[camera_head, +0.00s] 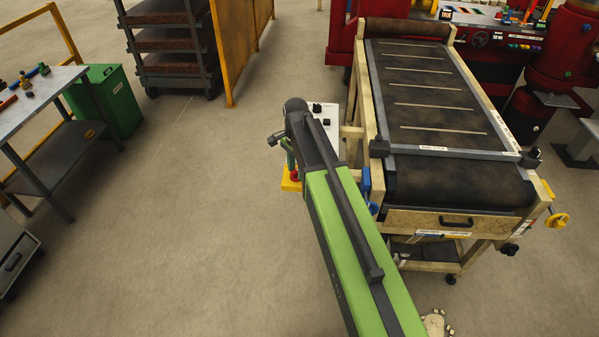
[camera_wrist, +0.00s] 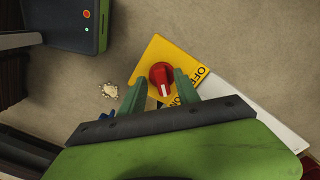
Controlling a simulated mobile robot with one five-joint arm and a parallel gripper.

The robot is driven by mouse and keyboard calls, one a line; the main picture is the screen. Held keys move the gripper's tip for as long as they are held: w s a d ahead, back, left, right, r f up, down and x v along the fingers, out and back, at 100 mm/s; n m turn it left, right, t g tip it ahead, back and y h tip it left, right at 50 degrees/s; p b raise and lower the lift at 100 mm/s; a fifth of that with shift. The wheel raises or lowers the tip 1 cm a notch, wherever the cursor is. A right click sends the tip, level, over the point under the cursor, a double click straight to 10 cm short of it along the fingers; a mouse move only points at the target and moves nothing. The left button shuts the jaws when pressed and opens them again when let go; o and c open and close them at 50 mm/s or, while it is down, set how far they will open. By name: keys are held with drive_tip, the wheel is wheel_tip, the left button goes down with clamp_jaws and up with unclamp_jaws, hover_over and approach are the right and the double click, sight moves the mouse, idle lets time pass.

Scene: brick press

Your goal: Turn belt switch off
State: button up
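The belt switch is a red knob (camera_wrist: 161,73) with a white pointer mark on a yellow plate (camera_wrist: 150,52). The plate carries the word OFF to the right of the knob and black lettering, partly hidden, below it. In the wrist view my gripper (camera_wrist: 160,83) has its two green fingers apart, one on each side of the knob's lower part. I cannot tell whether they touch it. In the head view the red knob (camera_head: 294,175) and yellow plate (camera_head: 289,186) show at the left edge of my arm, which hides most of the gripper.
A white panel (camera_head: 334,112) with black knobs adjoins the switch. The belt conveyor (camera_head: 430,148) with a wooden frame stands to the right, with a blue part (camera_head: 365,181) near my arm. A grey table (camera_head: 38,92) and green cabinet (camera_head: 106,99) stand left. Floor between is clear.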

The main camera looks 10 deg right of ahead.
clamp_jaws()
drive_tip(key=shift+d, duration=0.35)
drive_tip(key=shift+a+f, duration=0.1)
drive_tip(key=shift+a, duration=0.05)
drive_tip(key=shift+a+n, duration=0.2)
drive_tip(key=shift+n, duration=0.7)
drive_tip(key=n, duration=1.1)
drive_tip(key=shift+n, duration=2.5)
